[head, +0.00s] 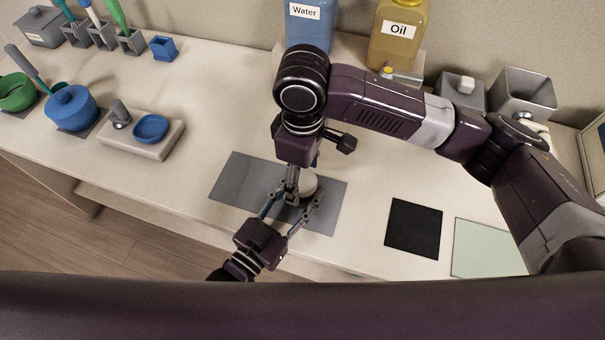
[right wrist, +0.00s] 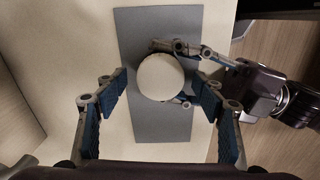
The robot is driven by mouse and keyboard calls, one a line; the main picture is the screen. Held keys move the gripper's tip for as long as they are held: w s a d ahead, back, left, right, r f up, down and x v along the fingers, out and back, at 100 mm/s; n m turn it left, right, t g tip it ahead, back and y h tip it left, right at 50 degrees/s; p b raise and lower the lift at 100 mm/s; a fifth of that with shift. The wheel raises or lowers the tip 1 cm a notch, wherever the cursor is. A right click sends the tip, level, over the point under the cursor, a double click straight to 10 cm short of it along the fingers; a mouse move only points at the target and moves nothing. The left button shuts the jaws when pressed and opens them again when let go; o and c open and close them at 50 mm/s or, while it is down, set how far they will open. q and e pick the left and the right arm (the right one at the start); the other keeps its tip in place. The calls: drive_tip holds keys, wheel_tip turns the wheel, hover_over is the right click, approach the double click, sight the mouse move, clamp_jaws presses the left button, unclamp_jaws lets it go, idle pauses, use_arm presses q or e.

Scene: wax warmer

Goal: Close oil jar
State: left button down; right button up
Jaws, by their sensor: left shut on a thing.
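A round white jar (head: 309,186) stands on the grey mat (head: 232,178), partly hidden by my grippers in the head view. In the right wrist view its round, pale top (right wrist: 160,77) faces the camera; I cannot tell whether this is a lid or the jar itself. My left gripper (right wrist: 174,74) reaches in from the right of that view and is shut on the jar's sides. My right gripper (head: 291,188) points down over the jar. Its blue-padded fingers (right wrist: 162,88) are spread wide on both sides of the jar, with gaps, and hold nothing.
A black mat (head: 414,229) and a pale green mat (head: 486,248) lie to the right. The Water bottle (head: 310,28) and Oil bottle (head: 398,35) stand at the back. A blue pot (head: 72,108) and a small blue dish (head: 151,128) are at left.

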wheel_tip(320, 180, up, 12)
idle(0.6)
use_arm(q)
drive_tip(key=c, duration=1.1)
unclamp_jaws()
drive_tip(key=v, duration=1.2)
